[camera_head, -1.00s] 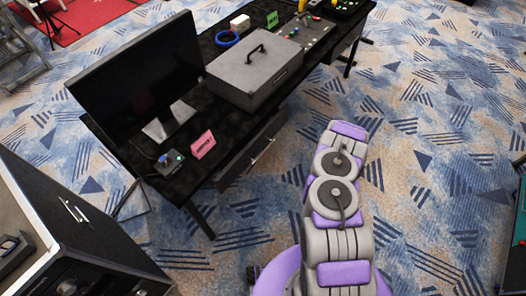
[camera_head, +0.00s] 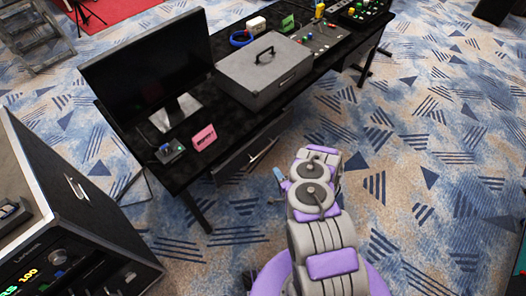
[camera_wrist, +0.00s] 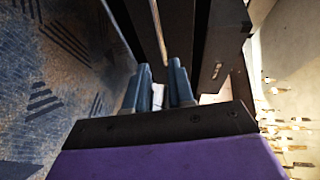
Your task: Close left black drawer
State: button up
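The left black drawer (camera_head: 238,165) is under the left part of the black desk (camera_head: 185,178). Its front, with a long silver bar handle (camera_head: 263,151), seems to stand out past the desk edge; how far it is open is hard to tell. In the wrist view the handle (camera_wrist: 158,28) runs down a dark front (camera_wrist: 174,25) just beyond my fingertips. My gripper (camera_wrist: 161,70) has its two blue-grey fingers apart, with no held object clear between them. In the head view my arm hides most of the gripper; a bluish finger (camera_head: 278,174) shows just in front of the drawer.
On the desk are a monitor (camera_head: 150,70), a grey case (camera_head: 263,72), a pink sign (camera_head: 204,138) and a small button box (camera_head: 169,152). A black equipment case (camera_head: 75,215) stands at left. A desk leg (camera_head: 199,214) is near. Carpet at right is clear.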

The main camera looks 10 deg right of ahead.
jog(key=b, duration=0.3)
send_near(264, 150)
jog(key=w+f, duration=0.1)
jog(key=w, duration=0.2)
jog(key=x, duration=0.2)
jog(key=b+x, duration=0.1)
jog(key=x, duration=0.1)
jog(key=a+b+x, duration=0.1)
jog(key=x, duration=0.1)
jog(key=shift+w+f, duration=0.2)
jog(key=shift+w, duration=0.25)
jog(key=shift+w+d, duration=0.15)
jog(key=shift+d, duration=0.2)
jog(key=shift+a, duration=0.3)
grip_shut()
jog(key=shift+f, duration=0.1)
